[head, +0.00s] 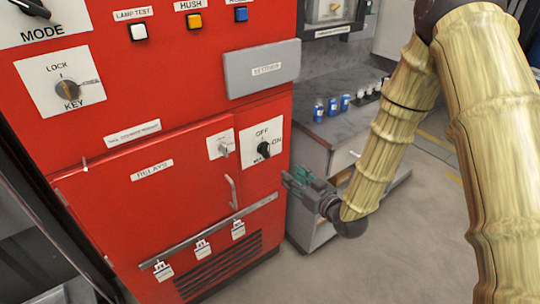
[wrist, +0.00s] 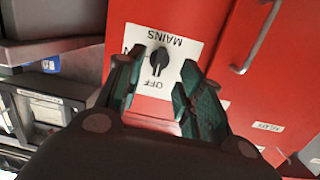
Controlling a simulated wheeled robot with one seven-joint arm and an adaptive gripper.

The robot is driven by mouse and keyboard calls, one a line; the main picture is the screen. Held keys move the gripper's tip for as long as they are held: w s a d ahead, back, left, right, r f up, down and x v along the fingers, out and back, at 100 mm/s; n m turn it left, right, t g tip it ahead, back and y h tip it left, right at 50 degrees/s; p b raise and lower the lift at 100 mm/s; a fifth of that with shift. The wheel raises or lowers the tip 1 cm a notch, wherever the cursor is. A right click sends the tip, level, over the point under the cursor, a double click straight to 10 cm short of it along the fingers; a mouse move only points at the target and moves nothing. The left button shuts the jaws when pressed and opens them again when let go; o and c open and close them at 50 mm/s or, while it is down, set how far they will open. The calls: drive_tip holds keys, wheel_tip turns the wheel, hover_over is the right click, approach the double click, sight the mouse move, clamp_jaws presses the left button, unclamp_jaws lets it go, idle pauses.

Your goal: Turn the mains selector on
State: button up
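The mains selector is a black rotary knob (head: 264,150) on a white plate at the right edge of the red cabinet. The plate has OFF above the knob and ON to its right. In the wrist view the plate is upside down, and the knob (wrist: 159,61) appears lined up toward OFF. My gripper (head: 290,178) is open and empty, just below and right of the selector, apart from it. In the wrist view its two green fingers (wrist: 161,68) frame the knob, one on each side; the left finger partly covers ON.
A smaller key switch (head: 222,147) sits left of the selector. Below are a door handle (head: 232,192) and a metal rail (head: 210,232) with hanging tags. A grey bench (head: 340,130) with blue cans stands to the right, close behind my arm.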

sight(268, 145)
drive_tip(key=shift+n+t+y, duration=0.4)
drive_tip(key=shift+n+y, duration=0.1)
drive_tip(key=shift+y, duration=0.2)
drive_tip(key=w+a+r, duration=0.1)
drive_tip(key=w+a, duration=0.1)
drive_tip(key=w, duration=0.1)
drive_tip(key=w+a+r, duration=0.1)
drive_tip(key=w+a, duration=0.2)
drive_tip(key=w, duration=0.1)
drive_tip(key=w+a+r, duration=0.2)
drive_tip(key=w, duration=0.1)
drive_tip(key=shift+w+a, duration=0.15)
drive_tip(key=shift+a, duration=0.15)
clamp_jaws()
